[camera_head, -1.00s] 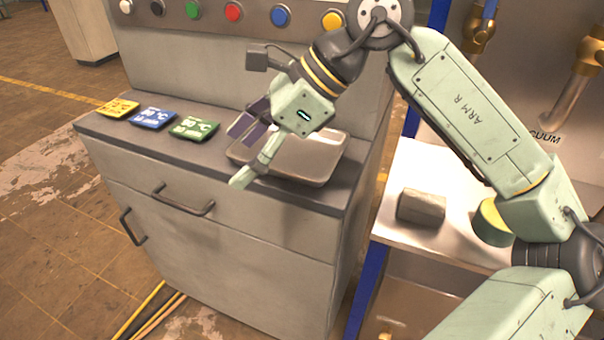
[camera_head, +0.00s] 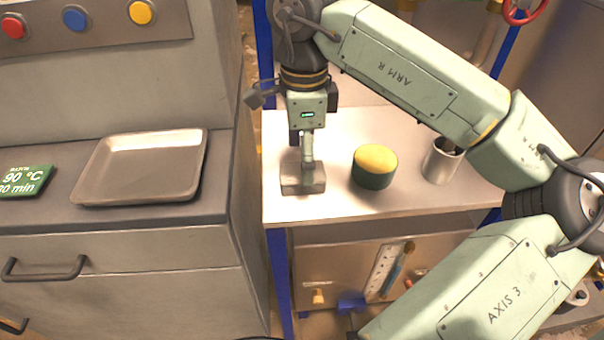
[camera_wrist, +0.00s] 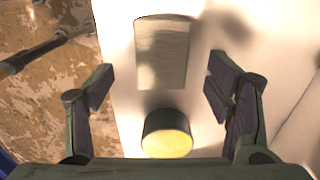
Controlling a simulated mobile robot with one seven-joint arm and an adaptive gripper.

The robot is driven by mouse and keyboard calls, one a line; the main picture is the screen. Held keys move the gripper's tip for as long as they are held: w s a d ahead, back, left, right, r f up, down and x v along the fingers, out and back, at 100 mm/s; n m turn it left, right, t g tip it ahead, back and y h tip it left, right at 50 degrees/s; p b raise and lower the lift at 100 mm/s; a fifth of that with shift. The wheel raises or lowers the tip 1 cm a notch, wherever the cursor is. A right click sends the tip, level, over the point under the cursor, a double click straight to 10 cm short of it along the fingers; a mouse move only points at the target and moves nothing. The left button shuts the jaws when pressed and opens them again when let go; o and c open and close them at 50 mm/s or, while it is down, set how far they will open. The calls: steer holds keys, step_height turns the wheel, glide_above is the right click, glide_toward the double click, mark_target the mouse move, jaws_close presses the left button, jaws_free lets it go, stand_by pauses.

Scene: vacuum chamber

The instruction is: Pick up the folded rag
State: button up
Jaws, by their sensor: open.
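The folded rag (camera_head: 303,184) is a grey, block-like bundle on the white tabletop, near its left edge. It also shows in the wrist view (camera_wrist: 162,55), top centre, as a pale grey rectangle. My gripper (camera_head: 306,160) points down over the rag and partly hides it in the head view. In the wrist view my gripper (camera_wrist: 158,88) is open and empty. Its fingers stand wide apart to the left and right, with the rag ahead between their lines. I cannot tell the exact height left above the rag.
A dark green tub with a yellow top (camera_head: 375,166) stands close right of the rag. A metal cup (camera_head: 441,162) holding something stands further right. On the left is a grey cabinet with an empty shallow tray (camera_head: 140,168) and a green label card (camera_head: 24,181).

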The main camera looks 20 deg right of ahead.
steer(key=shift+w+a+f+p, duration=0.1)
steer(key=shift+f+p, duration=0.2)
steer(key=shift+f, duration=0.85)
steer(key=shift+w+f+p, duration=0.1)
steer(key=shift+f+p, duration=0.2)
steer(key=shift+f, duration=0.85)
steer(key=c, duration=1.2)
steer(key=shift+r, duration=0.1)
steer(key=shift+c, duration=0.2)
steer(key=shift+r+b, duration=0.3)
steer(key=shift+r, duration=0.15)
step_height(320, 180, up, 2)
steer(key=shift+b, duration=0.4)
steer(key=s+a+r+b, duration=0.1)
steer(key=s+b, duration=0.1)
steer(key=s, duration=0.6)
steer(key=s+a+r+b, duration=0.1)
steer(key=s+a+b, duration=0.1)
steer(key=s, duration=0.5)
steer(key=shift+s+a, duration=0.3)
steer(key=shift+s, duration=0.1)
steer(key=o, duration=0.6)
steer(key=shift+w, duration=0.1)
steer(key=c, duration=0.5)
